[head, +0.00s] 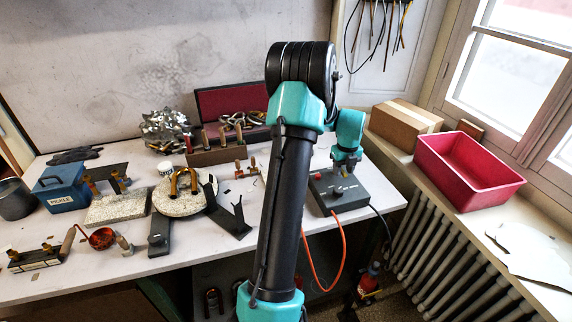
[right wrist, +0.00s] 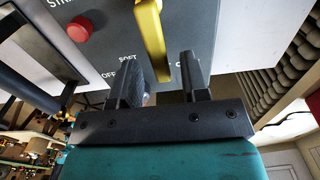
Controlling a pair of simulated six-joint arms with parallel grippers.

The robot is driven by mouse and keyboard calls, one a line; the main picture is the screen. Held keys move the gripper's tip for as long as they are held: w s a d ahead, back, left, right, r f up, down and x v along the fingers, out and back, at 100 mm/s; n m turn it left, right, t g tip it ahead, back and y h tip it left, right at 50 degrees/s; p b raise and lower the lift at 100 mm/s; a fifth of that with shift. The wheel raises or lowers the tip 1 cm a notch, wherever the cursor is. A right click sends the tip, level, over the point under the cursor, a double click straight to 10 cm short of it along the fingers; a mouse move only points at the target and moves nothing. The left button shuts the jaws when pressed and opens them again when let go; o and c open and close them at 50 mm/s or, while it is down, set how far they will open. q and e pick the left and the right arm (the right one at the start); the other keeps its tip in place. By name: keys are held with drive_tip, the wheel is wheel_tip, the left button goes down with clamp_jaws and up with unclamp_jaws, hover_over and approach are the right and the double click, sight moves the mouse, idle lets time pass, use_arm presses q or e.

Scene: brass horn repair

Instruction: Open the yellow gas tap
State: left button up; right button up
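The yellow gas tap (right wrist: 150,40) is a flat lever on a dark grey box (head: 338,190). In the right wrist view the lever points down toward my right gripper (right wrist: 160,85), with its end between the two fingers. The fingers stand apart with a gap on both sides of the lever, and I cannot tell whether either touches it. The words SOFT and OFF show on the box panel near the fingers. In the head view my right gripper (head: 345,165) is low over the box and small. My left gripper is not in view.
A red button (right wrist: 80,28) sits on the panel. An orange hose (head: 337,250) and a black cable leave the box. A cardboard box (head: 404,121) and a pink bin (head: 468,172) stand on the sill. Tools, a blue PICKLE box (head: 62,190) and a stone disc (head: 183,203) crowd the left bench.

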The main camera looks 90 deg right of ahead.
sight(343, 171)
wheel_tip(343, 171, up, 17)
drive_tip(key=shift+r, duration=0.2)
idle(0.7)
idle(0.4)
